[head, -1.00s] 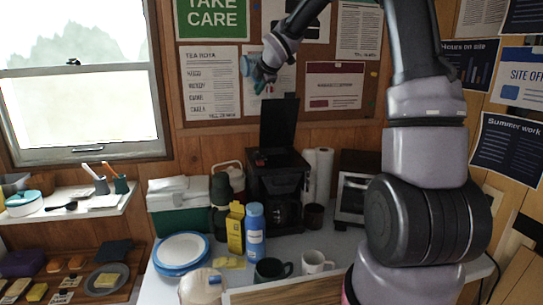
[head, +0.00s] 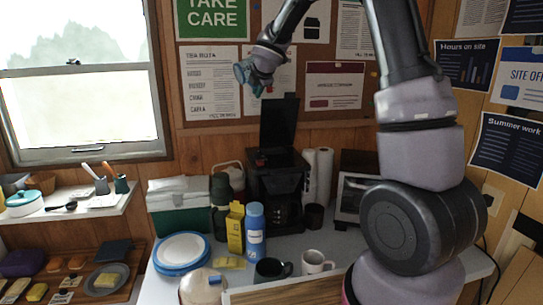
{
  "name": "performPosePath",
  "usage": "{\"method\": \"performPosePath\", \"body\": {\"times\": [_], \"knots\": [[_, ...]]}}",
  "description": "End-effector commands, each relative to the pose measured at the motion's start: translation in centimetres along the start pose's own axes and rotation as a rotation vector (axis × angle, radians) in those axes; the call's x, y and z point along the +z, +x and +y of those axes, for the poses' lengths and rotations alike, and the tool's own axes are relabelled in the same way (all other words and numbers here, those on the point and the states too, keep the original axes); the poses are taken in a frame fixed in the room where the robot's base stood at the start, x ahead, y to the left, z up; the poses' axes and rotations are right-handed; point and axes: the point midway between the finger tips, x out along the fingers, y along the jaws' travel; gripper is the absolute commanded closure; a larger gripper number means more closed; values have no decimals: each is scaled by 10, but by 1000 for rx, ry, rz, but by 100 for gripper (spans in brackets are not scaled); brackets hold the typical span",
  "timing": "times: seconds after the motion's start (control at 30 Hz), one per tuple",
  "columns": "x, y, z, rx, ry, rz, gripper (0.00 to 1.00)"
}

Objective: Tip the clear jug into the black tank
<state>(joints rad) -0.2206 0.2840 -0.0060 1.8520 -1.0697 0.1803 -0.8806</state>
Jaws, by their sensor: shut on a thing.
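The black coffee machine (head: 277,187) stands against the back wall on the counter. Its lid (head: 278,122) is raised upright, and the open black tank (head: 276,155) is at its top. My gripper (head: 256,82) is high above and slightly left of the tank, in front of the notice board. It is shut on a small bluish see-through thing, which looks like the clear jug (head: 242,72). The jug is small and partly hidden by the gripper, so its tilt and contents cannot be told.
A blue bottle (head: 255,232), a yellow carton (head: 235,230), two mugs (head: 317,262) and a kettle (head: 202,287) stand in front of the machine. Paper rolls (head: 318,175) and a toaster oven (head: 352,198) are to its right. A green cooler (head: 180,215) is left.

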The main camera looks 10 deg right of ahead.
Motion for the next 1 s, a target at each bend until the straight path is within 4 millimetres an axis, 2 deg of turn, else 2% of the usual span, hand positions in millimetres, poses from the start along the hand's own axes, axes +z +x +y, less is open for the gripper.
{"method": "performPosePath", "body": {"times": [0.27, 0.77, 1.0], "knots": [[9, -4, 5, -10, -124, -95, 100], [24, 4, -6, -30, -344, -279, 100], [27, 6, -6, -33, -500, -415, 100]]}}
